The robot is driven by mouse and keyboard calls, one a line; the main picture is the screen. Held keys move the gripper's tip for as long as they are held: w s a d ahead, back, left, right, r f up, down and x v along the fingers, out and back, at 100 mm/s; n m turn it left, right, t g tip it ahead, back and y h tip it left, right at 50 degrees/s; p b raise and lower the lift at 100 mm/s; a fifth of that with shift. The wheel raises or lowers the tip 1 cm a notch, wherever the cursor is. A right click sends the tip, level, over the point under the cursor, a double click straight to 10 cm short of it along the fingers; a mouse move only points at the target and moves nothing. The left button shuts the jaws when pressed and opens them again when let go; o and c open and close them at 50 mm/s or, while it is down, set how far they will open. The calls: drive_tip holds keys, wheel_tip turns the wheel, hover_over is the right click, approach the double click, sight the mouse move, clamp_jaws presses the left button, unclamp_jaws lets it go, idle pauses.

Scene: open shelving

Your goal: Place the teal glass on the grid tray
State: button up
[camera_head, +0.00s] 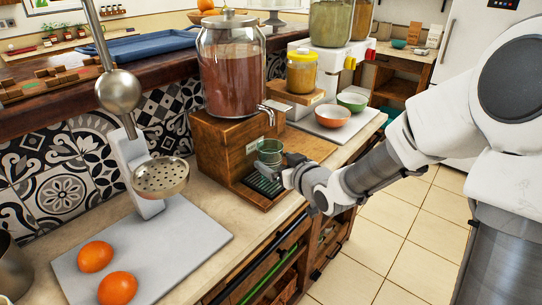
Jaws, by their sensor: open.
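The teal glass (269,150) is upright below the spigot of the large drink dispenser. The glass is over the tray's back part. Its lower part is partly hidden by my gripper, so I cannot tell for sure whether its bottom touches the grid. My gripper (276,169) is open, with its fingers at the glass, reaching in from the right. Whether the fingers touch the glass is too small to tell.
The dispenser jar (232,72) stands on a wooden box (222,140) behind the glass. An orange bowl (332,116) and a green bowl (352,101) are at the back right. A press (160,178) and two oranges (96,256) are at the front left. The counter edge lies below my arm.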

drive_tip(key=p+v, duration=0.1)
drive_tip(key=v, duration=0.7)
drive_tip(key=shift+p, duration=0.4)
